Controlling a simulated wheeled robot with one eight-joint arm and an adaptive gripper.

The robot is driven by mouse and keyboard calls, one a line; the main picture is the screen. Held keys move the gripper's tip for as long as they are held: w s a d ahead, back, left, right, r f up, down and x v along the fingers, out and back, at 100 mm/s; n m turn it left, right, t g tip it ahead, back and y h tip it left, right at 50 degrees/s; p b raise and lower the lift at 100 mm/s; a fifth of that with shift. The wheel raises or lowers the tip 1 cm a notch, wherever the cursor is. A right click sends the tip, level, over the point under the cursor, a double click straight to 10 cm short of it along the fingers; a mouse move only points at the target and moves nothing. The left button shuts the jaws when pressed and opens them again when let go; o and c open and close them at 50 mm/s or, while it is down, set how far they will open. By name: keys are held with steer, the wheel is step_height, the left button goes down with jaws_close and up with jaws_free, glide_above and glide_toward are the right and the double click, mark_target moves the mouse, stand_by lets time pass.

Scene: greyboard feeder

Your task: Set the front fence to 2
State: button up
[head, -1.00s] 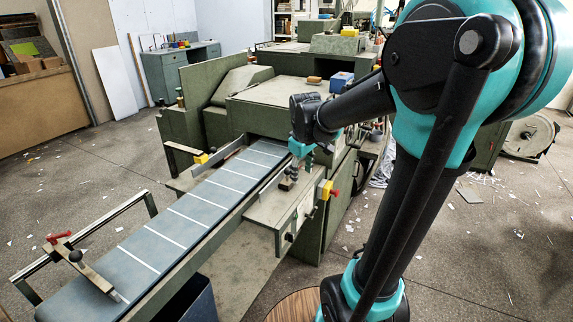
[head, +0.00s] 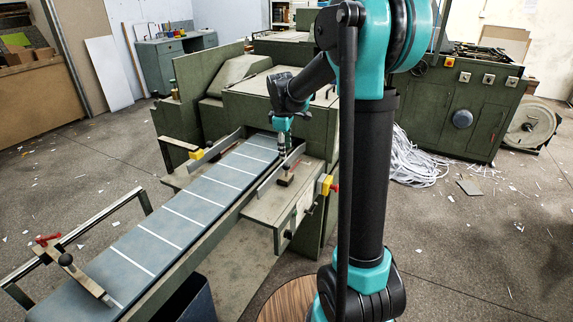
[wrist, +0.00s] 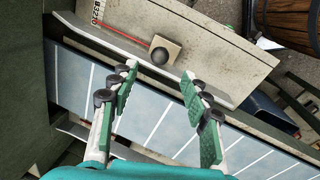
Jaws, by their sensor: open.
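A long metal fence plate (wrist: 112,42) runs along the near side of the conveyor belt (wrist: 150,115); it also shows in the head view (head: 268,180).
A second fence (head: 215,150) lines the belt's far side. A yellow and red fitting (head: 328,186) sticks out at the table's right edge. The green machine housing (head: 265,105) stands behind.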

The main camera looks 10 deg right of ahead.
mark_target(287, 164)
steer(key=f, duration=0.2)
steer(key=w+f, duration=0.1)
steer(key=f, duration=0.5)
steer(key=shift+w+d+f, duration=0.1)
steer(key=shift+w+d, duration=0.1)
steer(key=shift+d, duration=0.15)
steer(key=shift+c, duration=0.6)
jaws_close()
